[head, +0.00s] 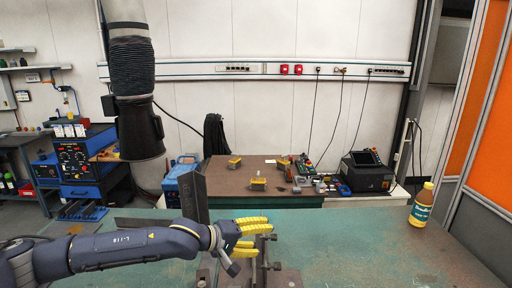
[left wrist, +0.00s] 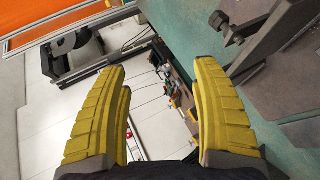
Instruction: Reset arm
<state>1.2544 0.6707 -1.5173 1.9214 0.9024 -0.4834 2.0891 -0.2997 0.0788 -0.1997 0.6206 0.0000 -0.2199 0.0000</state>
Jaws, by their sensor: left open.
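My left arm comes in from the left over the green table (head: 340,232) in the head view. My left gripper (head: 266,228) has yellow fingers that point right, close above a metal clamp stand (head: 268,262). In the left wrist view the two yellow fingers of my left gripper (left wrist: 158,110) stand wide apart. Nothing is between them except the distant background. My right arm and gripper do not show in either view.
A dark upright steel plate (head: 193,196) stands just behind my left wrist. A yellow bottle (head: 421,206) stands at the right of the green table. A brown bench (head: 225,172) with small tools and a black machine (head: 367,172) are behind. The table's right middle is clear.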

